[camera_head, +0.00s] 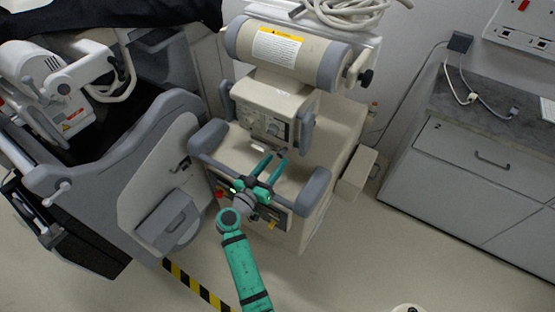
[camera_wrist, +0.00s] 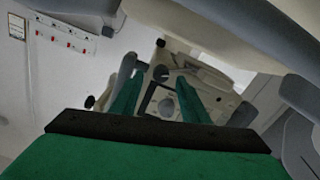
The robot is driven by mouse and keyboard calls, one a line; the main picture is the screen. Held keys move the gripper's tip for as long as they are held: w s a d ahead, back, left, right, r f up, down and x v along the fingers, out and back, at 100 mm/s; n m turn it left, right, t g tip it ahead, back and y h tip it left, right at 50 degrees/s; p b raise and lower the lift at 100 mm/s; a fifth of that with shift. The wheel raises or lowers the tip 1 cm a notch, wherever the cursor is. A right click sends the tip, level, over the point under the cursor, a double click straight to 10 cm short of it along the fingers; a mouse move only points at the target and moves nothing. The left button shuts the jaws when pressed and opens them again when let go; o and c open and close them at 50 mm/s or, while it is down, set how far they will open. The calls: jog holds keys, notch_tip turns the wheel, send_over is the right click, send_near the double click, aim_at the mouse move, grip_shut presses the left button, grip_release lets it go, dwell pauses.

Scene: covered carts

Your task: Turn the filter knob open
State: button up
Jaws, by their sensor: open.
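A cream machine (camera_head: 330,145) with grey bumpers stands in the middle of the head view. Its upper box carries a small control panel (camera_head: 277,129). In the wrist view, a round grey knob (camera_wrist: 167,107) and a smaller dark knob (camera_wrist: 161,73) show on the panel between my fingers. I cannot tell which is the filter knob. My green gripper (camera_head: 271,160) is open, its two fingers pointing toward the box from just below and in front of it. In the wrist view my gripper (camera_wrist: 160,82) holds nothing. Contact with the panel cannot be told.
A cream cylinder (camera_head: 290,52) with a warning label lies above the box, with a dark side knob (camera_head: 366,77). A grey cart (camera_head: 150,180) stands close on the left. Drawers (camera_head: 480,165) stand right.

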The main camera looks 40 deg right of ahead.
aim_at(278, 151)
jog(key=shift+x, duration=1.05)
jog(key=shift+w, duration=0.1)
grip_shut()
